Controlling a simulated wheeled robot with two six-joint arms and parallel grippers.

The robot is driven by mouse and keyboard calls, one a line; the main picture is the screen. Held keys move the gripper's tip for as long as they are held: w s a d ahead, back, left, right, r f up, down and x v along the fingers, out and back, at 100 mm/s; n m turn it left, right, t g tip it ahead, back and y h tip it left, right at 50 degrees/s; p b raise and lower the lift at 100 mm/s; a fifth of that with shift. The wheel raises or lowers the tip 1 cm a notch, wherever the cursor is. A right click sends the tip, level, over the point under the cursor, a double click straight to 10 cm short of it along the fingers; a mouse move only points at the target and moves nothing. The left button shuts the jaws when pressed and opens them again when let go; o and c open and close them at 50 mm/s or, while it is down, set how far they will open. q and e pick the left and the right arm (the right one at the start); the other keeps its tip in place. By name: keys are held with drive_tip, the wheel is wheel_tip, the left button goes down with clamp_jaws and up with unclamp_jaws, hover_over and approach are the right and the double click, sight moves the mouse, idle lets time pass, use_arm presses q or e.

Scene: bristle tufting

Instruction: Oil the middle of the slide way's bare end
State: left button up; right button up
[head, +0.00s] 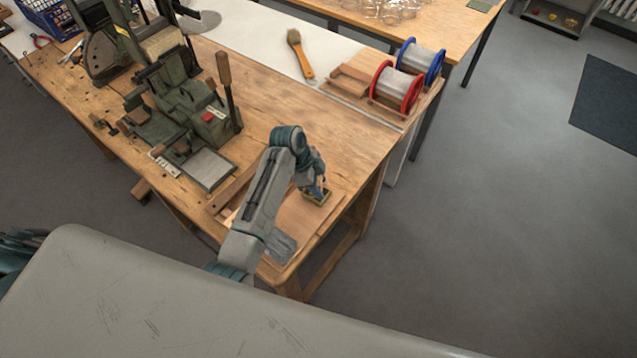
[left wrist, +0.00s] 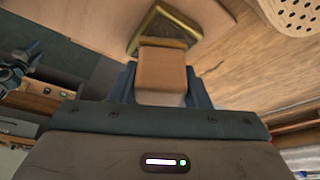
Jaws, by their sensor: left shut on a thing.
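My left gripper (head: 318,189) is low over a wooden board at the bench's near right corner. In the left wrist view its blue fingers (left wrist: 162,88) are shut on a tan, wood-coloured block-like handle (left wrist: 163,72). A small brass-edged tin with a dark inside (head: 316,197) lies just beyond the handle; it also shows in the left wrist view (left wrist: 186,23). The handle's far end is hidden, so I cannot tell if it touches the tin. The green machine (head: 196,108) stands to the left, and its bare grey slide way end (head: 207,167) faces the near edge. My right gripper is not in view.
An upright wooden lever (head: 224,72) rises beside the machine. A brush (head: 299,52) lies on the white bench strip. Spools with red (head: 396,87) and blue (head: 420,61) flanges stand at the back right. The wood between machine and spools is clear.

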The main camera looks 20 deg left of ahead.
use_arm(q)
drive_tip(key=shift+r+p, duration=2.45)
drive_tip(key=shift+p, duration=0.1)
drive_tip(key=shift+r, duration=1)
